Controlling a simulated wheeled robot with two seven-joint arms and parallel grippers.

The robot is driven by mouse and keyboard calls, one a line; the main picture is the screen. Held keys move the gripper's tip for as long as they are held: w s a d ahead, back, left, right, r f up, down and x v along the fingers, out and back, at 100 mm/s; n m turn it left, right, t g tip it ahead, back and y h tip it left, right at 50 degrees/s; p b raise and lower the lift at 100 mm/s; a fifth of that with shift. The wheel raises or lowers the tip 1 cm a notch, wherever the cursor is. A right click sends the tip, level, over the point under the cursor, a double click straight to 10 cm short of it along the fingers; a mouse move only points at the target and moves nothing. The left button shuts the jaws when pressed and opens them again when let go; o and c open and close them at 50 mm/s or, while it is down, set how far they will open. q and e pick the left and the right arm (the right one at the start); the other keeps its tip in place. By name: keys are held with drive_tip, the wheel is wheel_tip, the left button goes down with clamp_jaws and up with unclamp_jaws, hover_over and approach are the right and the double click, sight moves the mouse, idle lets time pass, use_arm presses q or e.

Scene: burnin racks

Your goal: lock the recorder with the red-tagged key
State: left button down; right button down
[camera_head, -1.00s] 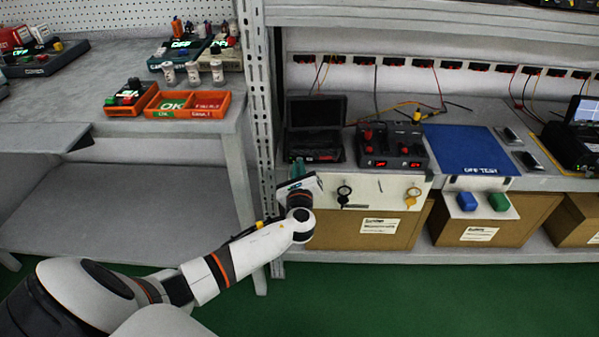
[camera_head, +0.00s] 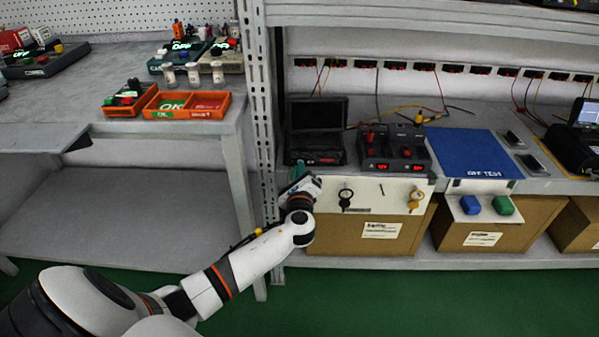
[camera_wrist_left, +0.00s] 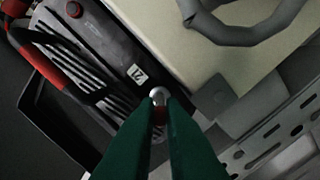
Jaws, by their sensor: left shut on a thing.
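My left gripper (camera_head: 301,176) is at the left end of the white panel (camera_head: 380,190), in front of the shelf with a black device with a raised lid (camera_head: 316,132). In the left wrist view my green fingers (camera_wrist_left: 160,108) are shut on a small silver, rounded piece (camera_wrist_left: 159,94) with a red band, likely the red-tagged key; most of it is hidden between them. A dark ribbed box (camera_wrist_left: 100,45) with a small white number label lies beyond the fingertips. I cannot tell whether the held piece touches anything. My right gripper is not in view.
A black key (camera_head: 345,198) and a yellow-tagged key (camera_head: 415,198) are at the panel. A metal rack post (camera_head: 262,120) stands close left of my gripper. A dark unit with red displays (camera_head: 392,150) and a blue mat (camera_head: 465,150) are on the shelf to the right.

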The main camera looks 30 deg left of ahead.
use_arm(q)
drive_tip(key=c, duration=1.6)
unclamp_jaws()
